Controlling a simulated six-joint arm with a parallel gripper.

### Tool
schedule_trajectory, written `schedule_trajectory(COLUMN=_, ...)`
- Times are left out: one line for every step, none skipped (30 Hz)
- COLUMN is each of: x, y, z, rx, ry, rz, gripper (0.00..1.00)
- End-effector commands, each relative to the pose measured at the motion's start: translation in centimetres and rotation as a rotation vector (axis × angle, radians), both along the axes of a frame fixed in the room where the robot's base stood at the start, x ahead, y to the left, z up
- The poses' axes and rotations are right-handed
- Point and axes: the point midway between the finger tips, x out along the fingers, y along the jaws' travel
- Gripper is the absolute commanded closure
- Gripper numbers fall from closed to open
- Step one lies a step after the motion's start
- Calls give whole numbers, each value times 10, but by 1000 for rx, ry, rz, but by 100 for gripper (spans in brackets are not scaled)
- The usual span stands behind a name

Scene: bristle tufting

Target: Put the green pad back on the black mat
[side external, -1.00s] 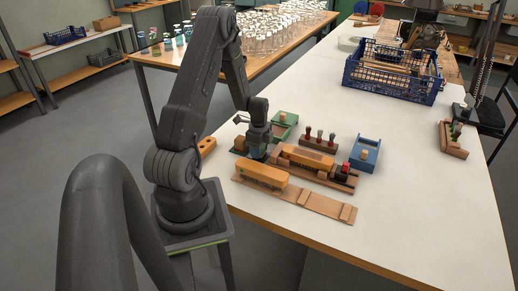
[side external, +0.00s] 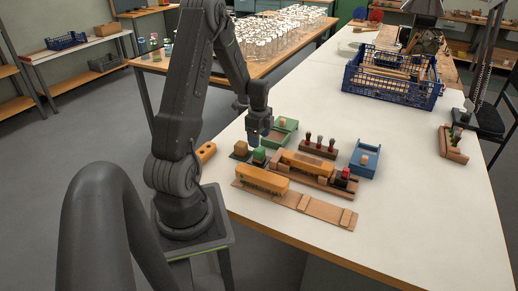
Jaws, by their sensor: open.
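The green pad (side external: 259,153) is a small green block near the left end of the work area. It sits at the right of a dark flat patch, which looks like the black mat (side external: 236,156). A tan block (side external: 241,147) stands on that patch beside the pad. Whether the pad rests fully on the mat is too small to tell. My gripper (side external: 259,142) is open and empty, pointing down just above the pad, apart from it as far as I can see.
A green tray (side external: 290,127) is close behind my gripper. A wooden fixture with an orange brush body (side external: 307,163), another orange body (side external: 262,180) on a long board, a stamp rack (side external: 318,149) and a blue tray (side external: 364,170) lie nearby.

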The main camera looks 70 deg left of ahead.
Motion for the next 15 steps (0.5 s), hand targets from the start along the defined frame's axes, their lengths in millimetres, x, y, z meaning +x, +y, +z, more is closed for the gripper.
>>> schedule_trajectory(x=0, y=0, z=11, rx=4, ry=-2, rz=0, gripper=33)
schedule_trajectory(x=0, y=0, z=16, rx=4, ry=-3, rz=0, gripper=33)
schedule_trajectory(x=0, y=0, z=22, rx=4, ry=-2, rz=0, gripper=33)
schedule_trajectory(x=0, y=1, z=26, rx=4, ry=-2, rz=0, gripper=33)
schedule_trajectory(x=0, y=0, z=30, rx=2, ry=-2, rz=0, gripper=33)
schedule_trajectory(x=0, y=0, z=34, rx=1, ry=-1, rz=0, gripper=33)
schedule_trajectory(x=0, y=0, z=36, rx=2, ry=-2, rz=0, gripper=33)
schedule_trajectory(x=0, y=0, z=39, rx=1, ry=-1, rz=0, gripper=33)
schedule_trajectory(x=1, y=-1, z=41, rx=1, ry=-1, rz=1, gripper=33)
schedule_trajectory(x=2, y=-2, z=44, rx=4, ry=-2, rz=3, gripper=33)
schedule_trajectory(x=4, y=-5, z=48, rx=7, ry=-6, rz=8, gripper=33)
schedule_trajectory(x=7, y=-11, z=55, rx=15, ry=-12, rz=17, gripper=33)
schedule_trajectory(x=11, y=-18, z=62, rx=23, ry=-18, rz=29, gripper=33)
schedule_trajectory(x=16, y=-26, z=70, rx=31, ry=-27, rz=44, gripper=33)
schedule_trajectory(x=22, y=-41, z=83, rx=43, ry=-42, rz=70, gripper=33)
